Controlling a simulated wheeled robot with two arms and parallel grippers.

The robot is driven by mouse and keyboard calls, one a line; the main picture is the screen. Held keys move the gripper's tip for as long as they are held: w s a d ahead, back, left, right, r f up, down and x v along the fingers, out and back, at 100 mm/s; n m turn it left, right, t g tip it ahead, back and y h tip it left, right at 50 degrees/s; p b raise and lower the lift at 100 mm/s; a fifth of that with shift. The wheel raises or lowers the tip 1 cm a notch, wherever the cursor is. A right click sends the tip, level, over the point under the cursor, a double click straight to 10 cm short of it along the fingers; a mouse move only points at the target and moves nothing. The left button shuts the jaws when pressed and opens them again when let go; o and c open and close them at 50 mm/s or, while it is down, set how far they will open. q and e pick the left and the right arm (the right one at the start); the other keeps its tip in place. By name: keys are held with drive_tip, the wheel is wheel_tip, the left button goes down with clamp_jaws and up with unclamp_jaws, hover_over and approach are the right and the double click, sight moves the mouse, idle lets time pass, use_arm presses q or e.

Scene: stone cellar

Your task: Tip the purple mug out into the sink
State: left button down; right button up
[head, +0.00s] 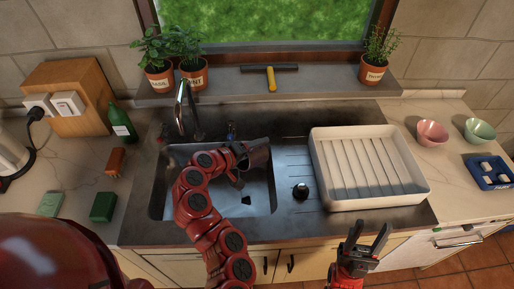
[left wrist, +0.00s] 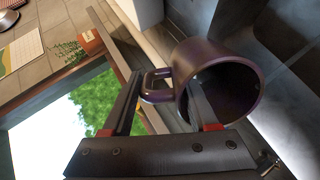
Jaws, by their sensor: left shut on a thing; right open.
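The purple mug (left wrist: 187,57) is in my left gripper (left wrist: 163,100), its handle between the fingers. Its open mouth faces the left wrist camera, and the inside looks dark; I cannot make out any contents. In the head view the mug (head: 259,152) is a small dark shape over the back right part of the sink (head: 163,190), tilted on its side. My left gripper (head: 243,158) is shut on it, partly hidden by my red arm. A dark patch (head: 246,199) shows on the sink floor below. My right gripper (head: 367,243) is open and empty in front of the counter.
A white drying rack (head: 419,190) stands right of the sink. The tap (head: 184,105) rises behind its left part. A black knob-like thing (head: 300,191) sits between sink and rack. A green bottle (head: 122,122), a green box (head: 103,207) and a pink bowl (head: 432,133) stand around.

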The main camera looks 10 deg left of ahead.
use_arm(q)
drive_tip(key=shift+s+a+f+t+h+b, duration=0.15)
drive_tip(key=shift+s+t+h+b, duration=0.2)
drive_tip(key=shift+b, duration=0.9)
drive_tip(key=shift+b, duration=0.35)
drive_tip(key=shift+t+b, duration=0.25)
drive_tip(key=shift+b, duration=0.35)
drive_tip(key=shift+s+a+f+t+h+b, duration=0.2)
drive_tip(key=shift+s+t+h+b, duration=0.1)
drive_tip(key=shift+b, duration=0.95)
drive_tip(key=shift+r, duration=0.15)
